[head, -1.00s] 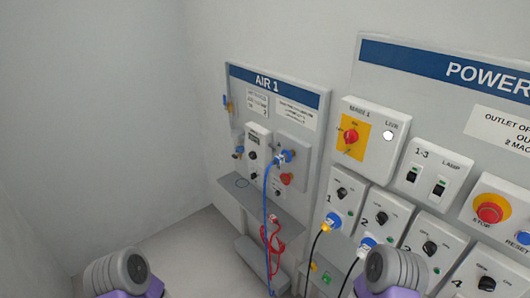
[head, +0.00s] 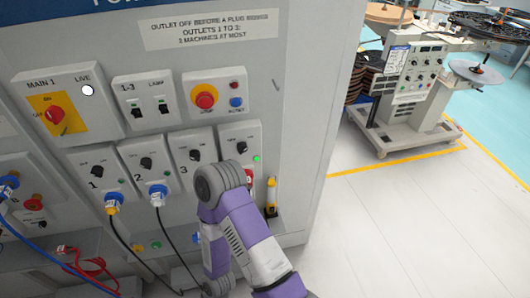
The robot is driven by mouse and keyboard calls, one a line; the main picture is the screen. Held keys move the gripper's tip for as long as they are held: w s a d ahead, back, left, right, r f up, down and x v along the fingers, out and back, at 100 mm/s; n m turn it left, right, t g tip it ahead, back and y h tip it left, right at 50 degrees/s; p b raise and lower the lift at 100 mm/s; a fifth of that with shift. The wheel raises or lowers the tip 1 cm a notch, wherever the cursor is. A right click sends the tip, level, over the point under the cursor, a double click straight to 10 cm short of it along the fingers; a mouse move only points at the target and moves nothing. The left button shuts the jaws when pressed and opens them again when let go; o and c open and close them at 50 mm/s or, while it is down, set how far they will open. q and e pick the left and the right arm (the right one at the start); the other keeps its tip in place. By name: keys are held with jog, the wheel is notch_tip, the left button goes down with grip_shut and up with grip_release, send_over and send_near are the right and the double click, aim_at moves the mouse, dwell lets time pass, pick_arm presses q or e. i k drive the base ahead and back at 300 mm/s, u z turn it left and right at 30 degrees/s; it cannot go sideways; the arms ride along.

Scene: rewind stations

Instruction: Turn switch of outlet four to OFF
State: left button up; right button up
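The outlet four unit (head: 254,136) is the rightmost in the row on the power panel. Its black rotary switch (head: 241,147) shows in the head view, with a small green light (head: 257,158) below it to the right. The switch setting is too small to read. My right arm, grey and purple, rises from the bottom and covers the unit's lower left part, including its number. I see no gripper fingers of either arm.
Outlet three (head: 195,155) and outlet two (head: 147,163) stand to the left. A red stop button (head: 205,97) and the main switch (head: 54,115) are above. Plugged cables hang below. A machine cart (head: 410,95) stands at the right, with open floor before it.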

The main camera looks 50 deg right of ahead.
aim_at(242, 147)
jog(key=z, duration=1.6)
